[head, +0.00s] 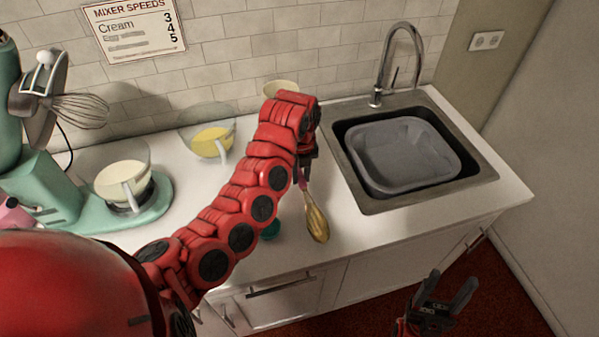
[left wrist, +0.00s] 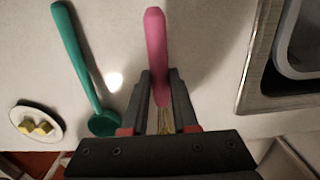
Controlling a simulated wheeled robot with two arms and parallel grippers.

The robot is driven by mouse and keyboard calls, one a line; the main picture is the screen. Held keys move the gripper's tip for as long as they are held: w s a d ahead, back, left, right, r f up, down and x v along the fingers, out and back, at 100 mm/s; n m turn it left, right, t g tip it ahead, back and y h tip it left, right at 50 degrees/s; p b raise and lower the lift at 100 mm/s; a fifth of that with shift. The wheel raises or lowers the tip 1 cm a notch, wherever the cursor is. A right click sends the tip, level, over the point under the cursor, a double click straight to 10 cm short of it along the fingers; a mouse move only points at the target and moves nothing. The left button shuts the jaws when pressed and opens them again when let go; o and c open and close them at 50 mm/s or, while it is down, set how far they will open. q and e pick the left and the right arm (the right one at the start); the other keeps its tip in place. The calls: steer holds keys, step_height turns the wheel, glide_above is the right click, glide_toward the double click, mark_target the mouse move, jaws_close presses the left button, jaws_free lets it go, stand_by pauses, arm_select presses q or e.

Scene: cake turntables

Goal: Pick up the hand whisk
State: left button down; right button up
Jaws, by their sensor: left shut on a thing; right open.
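The hand whisk has a pink handle (left wrist: 155,45) and gold wires (head: 317,222). My left gripper (head: 304,178) is shut on it, with the handle between the two fingers in the left wrist view. The wires point down and toward the counter's front edge in the head view. The gripper's base hides part of the wires in the left wrist view. I cannot tell whether the whisk touches the counter. My right gripper (head: 447,292) is open and empty, low in front of the counter.
A teal utensil (left wrist: 78,55) and a small plate of yellow pieces (left wrist: 22,114) lie left of the whisk. The sink (head: 372,206) holds a grey tub (head: 405,155). A stand mixer (head: 50,190) and bowls (head: 210,142) stand left and behind.

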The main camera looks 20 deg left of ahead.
arm_select(q)
steer(key=s+p, duration=0.1)
steer(key=s+d+p, duration=0.1)
steer(key=s, duration=0.1)
steer(key=s+r+p, duration=0.1)
steer(key=p, duration=0.1)
steer(key=shift+s+d, duration=0.2)
steer(key=s, duration=0.2)
steer(key=s+d+p, duration=0.1)
steer(key=s, duration=0.2)
steer(key=shift+s+d, duration=0.1)
steer(key=shift+d, duration=0.1)
steer(key=s+p, duration=0.1)
steer(key=p, duration=0.2)
steer(key=s+p, duration=0.1)
steer(key=p, duration=0.2)
steer(key=shift+d+r, duration=0.15)
steer(key=shift+r, duration=0.1)
steer(key=shift+s+d+f+p, duration=0.1)
steer(key=shift+s+p, duration=0.15)
steer(key=shift+p, duration=0.2)
steer(key=shift+f, duration=0.15)
